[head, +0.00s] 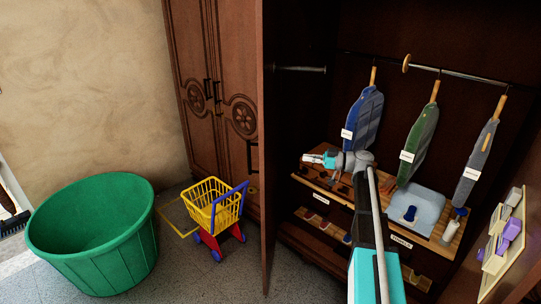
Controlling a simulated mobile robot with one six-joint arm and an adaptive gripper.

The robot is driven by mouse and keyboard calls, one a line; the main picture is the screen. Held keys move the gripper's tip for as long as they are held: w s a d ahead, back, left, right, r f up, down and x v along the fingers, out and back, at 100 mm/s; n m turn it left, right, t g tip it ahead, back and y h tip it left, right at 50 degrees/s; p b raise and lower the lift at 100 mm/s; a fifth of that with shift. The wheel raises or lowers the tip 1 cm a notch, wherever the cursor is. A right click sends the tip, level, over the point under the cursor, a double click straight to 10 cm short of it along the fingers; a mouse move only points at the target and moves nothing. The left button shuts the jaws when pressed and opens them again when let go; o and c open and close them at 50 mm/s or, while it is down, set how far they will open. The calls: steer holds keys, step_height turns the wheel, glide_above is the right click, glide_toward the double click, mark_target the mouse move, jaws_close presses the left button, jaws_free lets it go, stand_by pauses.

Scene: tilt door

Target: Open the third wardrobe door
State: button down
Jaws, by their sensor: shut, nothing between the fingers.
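The dark wooden wardrobe (205,150) has two carved doors with dark handles, both closed, on the left. To their right, a tall door panel (267,150) stands out toward me, seen nearly edge-on. I take it to be the third door. The compartment to its right is open, showing its dark inside. My arm reaches up from the bottom right into this opening. My gripper (308,158) is at its end, pointing left, shut and empty, to the right of the panel and apart from it in the picture. The fingertips are small, so fine detail is unclear.
Blue, green and grey garments (418,145) hang from a rail inside. Below is a wooden shelf (405,215) with a blue folded item and bottle. A small rack (502,245) is at the right. A green tub (95,235) and yellow toy cart (212,205) stand on the floor at left.

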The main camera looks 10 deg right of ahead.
mark_target(266, 154)
steer(key=shift+a, duration=0.1)
steer(key=x, duration=1.4)
stand_by(0.3)
